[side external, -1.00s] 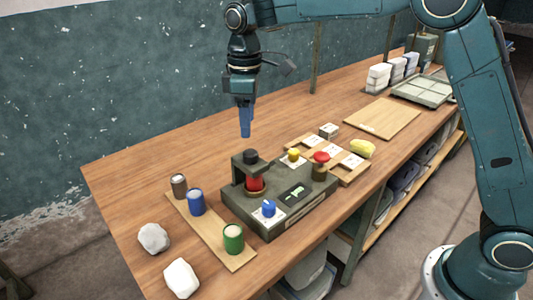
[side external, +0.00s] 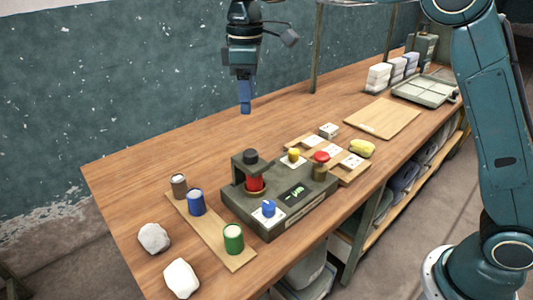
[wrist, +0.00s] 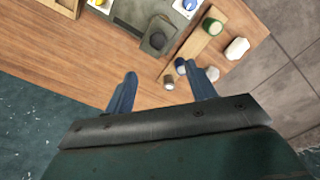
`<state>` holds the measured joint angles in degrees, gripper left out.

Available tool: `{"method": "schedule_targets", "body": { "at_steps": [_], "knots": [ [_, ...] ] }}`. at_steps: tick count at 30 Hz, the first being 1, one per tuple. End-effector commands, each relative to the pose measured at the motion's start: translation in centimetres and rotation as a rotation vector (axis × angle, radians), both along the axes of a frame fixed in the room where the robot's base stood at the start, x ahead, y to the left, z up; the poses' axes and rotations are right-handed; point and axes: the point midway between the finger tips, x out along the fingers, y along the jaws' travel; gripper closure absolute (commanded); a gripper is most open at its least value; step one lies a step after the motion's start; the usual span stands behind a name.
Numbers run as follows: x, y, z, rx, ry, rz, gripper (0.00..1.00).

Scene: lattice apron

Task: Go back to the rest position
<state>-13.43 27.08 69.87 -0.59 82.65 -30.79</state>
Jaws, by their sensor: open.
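My gripper (side external: 245,108) hangs in the air above the back part of the wooden table, behind the grey-green device, pointing down. In the wrist view my gripper (wrist: 160,88) shows two blue fingers spread apart with nothing between them. The device (side external: 280,205) stands on the table with a red cylinder (side external: 255,183) in its bay, a blue knob (side external: 268,208), a yellow knob and a red knob on it or beside it. My gripper touches none of these.
A wooden strip (side external: 238,261) holds brown, blue and green canisters. Two pale lumps (side external: 181,278) lie at the front left. A board (side external: 376,118), a compartment tray (side external: 424,91) and white stacks stand at the right.

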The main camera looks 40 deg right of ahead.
Motion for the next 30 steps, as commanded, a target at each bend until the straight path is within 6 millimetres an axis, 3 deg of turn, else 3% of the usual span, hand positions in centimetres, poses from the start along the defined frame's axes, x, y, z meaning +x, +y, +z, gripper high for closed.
{"method": "schedule_targets", "body": {
  "at_steps": [5,11,21,30],
  "knots": [
    [-1.4,-1.0,1.2,0.007,-0.025,-0.038,0.44],
    [-4.4,-2.8,3.0,0.020,-0.073,-0.120,0.44],
    [-11.1,-6.1,5.1,0.054,-0.172,-0.284,0.44],
    [-17.4,-8.5,5.0,0.087,-0.256,-0.427,0.44]
  ]
}}
